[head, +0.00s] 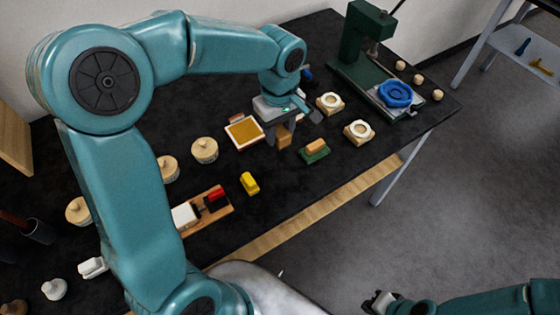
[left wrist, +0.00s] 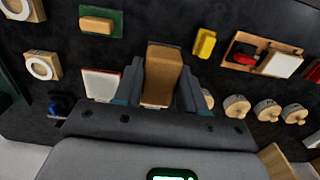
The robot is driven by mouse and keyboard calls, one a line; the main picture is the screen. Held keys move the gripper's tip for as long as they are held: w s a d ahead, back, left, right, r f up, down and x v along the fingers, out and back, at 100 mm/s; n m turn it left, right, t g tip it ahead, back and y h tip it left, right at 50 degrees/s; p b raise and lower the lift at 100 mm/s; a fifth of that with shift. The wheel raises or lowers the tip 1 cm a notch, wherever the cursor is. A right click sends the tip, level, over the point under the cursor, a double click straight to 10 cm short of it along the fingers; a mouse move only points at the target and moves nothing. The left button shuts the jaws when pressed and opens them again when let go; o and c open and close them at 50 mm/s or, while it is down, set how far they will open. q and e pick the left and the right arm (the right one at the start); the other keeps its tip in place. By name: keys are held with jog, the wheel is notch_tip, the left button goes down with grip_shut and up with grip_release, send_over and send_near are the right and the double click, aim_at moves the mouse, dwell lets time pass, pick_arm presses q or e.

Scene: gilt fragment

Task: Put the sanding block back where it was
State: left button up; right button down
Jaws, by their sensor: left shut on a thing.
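My left gripper (head: 284,128) is shut on a tan-brown block, which looks like the sanding block (head: 284,138), above the dark bench (head: 290,195). The left wrist view shows this block (left wrist: 163,72) upright between both fingers. A lighter tan block (head: 316,145) lies on a green base (head: 314,155) to the right of the held block. The base also shows in the left wrist view (left wrist: 116,24). My right gripper (head: 380,302) is low in the head view, off the bench's front; its jaw state is unclear.
A white-rimmed tray with a gold surface (head: 243,131) lies left of the held block. Two ringed wooden pieces (head: 330,103) and a green press (head: 352,45) stand at the right. A yellow piece (head: 250,183), a wooden board (head: 219,211) and round wooden pots (head: 204,150) lie leftward.

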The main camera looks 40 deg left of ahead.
aim_at(279, 173)
pick_arm(q)
jog(key=f+p, duration=0.1)
jog(key=f, duration=1.3)
jog(key=shift+s, duration=0.2)
jog(key=shift+w+f, duration=0.15)
jog(key=shift+f, duration=0.1)
jog(key=shift+f+b, duration=0.1)
jog(key=shift+b, duration=0.25)
jog(key=o, duration=1)
